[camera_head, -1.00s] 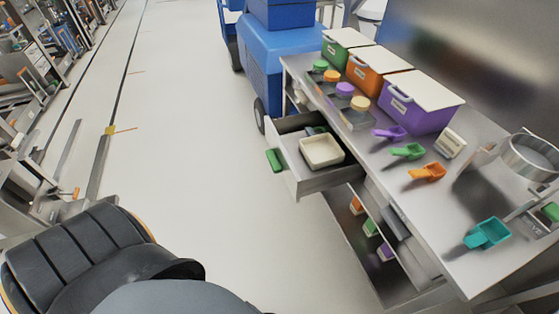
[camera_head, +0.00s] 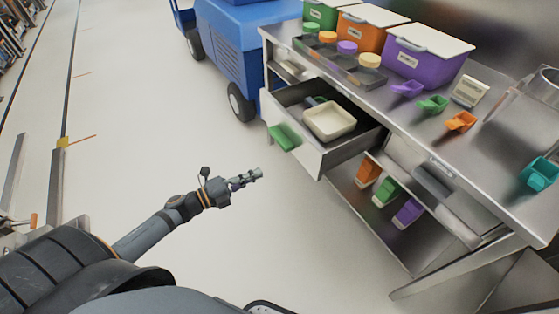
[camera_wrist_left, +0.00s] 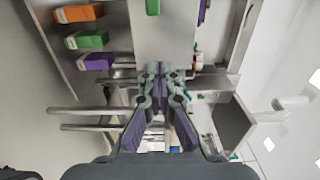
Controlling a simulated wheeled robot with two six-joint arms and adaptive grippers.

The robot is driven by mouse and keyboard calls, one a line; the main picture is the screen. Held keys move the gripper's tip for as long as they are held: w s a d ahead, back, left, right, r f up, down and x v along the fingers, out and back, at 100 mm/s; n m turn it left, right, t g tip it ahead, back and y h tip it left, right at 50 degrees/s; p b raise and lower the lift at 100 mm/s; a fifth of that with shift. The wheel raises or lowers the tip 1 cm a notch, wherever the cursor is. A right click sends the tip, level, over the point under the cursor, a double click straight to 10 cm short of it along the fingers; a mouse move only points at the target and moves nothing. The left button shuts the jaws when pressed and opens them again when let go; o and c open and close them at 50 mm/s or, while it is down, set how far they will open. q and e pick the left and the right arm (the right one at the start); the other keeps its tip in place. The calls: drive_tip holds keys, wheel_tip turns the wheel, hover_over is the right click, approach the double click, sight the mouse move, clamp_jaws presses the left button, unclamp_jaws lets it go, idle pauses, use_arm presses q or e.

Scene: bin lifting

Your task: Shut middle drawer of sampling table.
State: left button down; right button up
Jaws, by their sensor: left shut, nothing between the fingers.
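The open drawer (camera_head: 310,150) of the sampling table (camera_head: 420,135) sticks out from the table's front, with a green handle (camera_head: 285,138) on its pale front panel. A cream tray (camera_head: 330,120) and a dark item lie in it. My left gripper (camera_head: 259,173) is shut and empty, below and in front of the drawer front in the head view, apart from the handle. In the left wrist view the left gripper (camera_wrist_left: 161,70) points at a pale panel (camera_wrist_left: 165,30) with a green piece (camera_wrist_left: 152,7) above. My right gripper is not in view.
Green, orange and purple bins (camera_head: 425,60), lidded jars and coloured scoops stand on the tabletop. Small coloured boxes (camera_head: 388,192) sit on the lower shelf. A blue wheeled machine (camera_head: 235,45) stands behind. The floor left of the table is clear.

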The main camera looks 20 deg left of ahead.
use_arm(q)
approach(303, 152)
drive_tip(key=x, duration=0.5)
drive_tip(key=shift+w+f, duration=0.2)
drive_tip(key=shift+w, duration=0.1)
drive_tip(key=shift+w+d, duration=0.45)
drive_tip(key=shift+f, duration=0.1)
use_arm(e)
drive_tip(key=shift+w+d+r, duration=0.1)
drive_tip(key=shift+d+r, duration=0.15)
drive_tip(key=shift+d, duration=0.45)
use_arm(q)
drive_tip(key=shift+w+d, duration=0.1)
drive_tip(key=shift+w, duration=0.05)
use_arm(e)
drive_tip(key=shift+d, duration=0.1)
